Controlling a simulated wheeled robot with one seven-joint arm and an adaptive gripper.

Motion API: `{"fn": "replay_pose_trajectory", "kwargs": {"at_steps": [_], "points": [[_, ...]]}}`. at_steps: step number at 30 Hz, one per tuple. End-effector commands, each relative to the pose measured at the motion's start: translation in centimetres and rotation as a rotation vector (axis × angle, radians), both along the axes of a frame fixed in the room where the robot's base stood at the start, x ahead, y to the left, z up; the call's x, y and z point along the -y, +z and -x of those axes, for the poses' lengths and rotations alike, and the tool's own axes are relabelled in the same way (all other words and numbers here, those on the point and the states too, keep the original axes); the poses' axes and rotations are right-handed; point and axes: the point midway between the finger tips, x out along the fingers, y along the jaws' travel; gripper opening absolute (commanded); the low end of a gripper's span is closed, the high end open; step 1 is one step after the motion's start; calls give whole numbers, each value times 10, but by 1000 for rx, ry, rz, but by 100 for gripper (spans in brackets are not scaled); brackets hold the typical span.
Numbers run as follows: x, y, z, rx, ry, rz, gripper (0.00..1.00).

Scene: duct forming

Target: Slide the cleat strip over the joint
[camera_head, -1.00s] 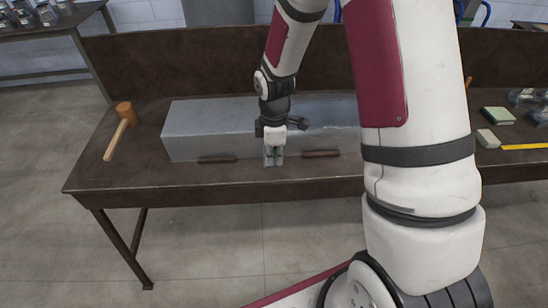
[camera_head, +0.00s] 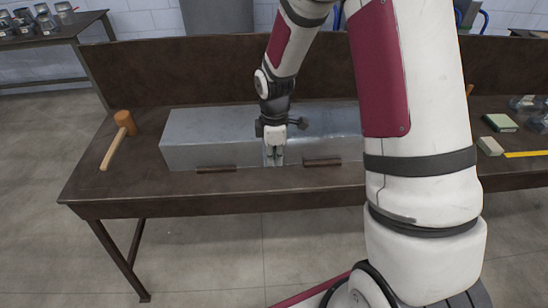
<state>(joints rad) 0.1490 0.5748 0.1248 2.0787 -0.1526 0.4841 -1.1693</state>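The grey sheet-metal duct (camera_head: 205,140) lies along the bench. My gripper (camera_head: 274,160) points down at the middle of its front face, near the lower edge, and covers most of the joint area. A narrow pale upright strip (camera_head: 266,156) shows just left of the fingers and may be the cleat strip or the joint's edge; I cannot tell which. The fingers look close together, but whether they are shut on the strip is too small to see.
Two dark bars lie in front of the duct, one left (camera_head: 216,169) and one right (camera_head: 322,162) of my gripper. A mallet (camera_head: 113,150) lies at the left. A green-topped block (camera_head: 500,122) and a yellow rule (camera_head: 527,154) lie at the right. My arm hides the duct's right end.

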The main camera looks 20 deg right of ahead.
Motion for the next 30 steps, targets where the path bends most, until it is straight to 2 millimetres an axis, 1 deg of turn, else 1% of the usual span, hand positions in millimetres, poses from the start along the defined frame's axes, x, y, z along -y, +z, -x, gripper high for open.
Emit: {"fn": "replay_pose_trajectory", "kwargs": {"at_steps": [8,30], "points": [[1,0,-3,1,-1,0,0],[11,-1,-34,1,-1,-1,0]]}}
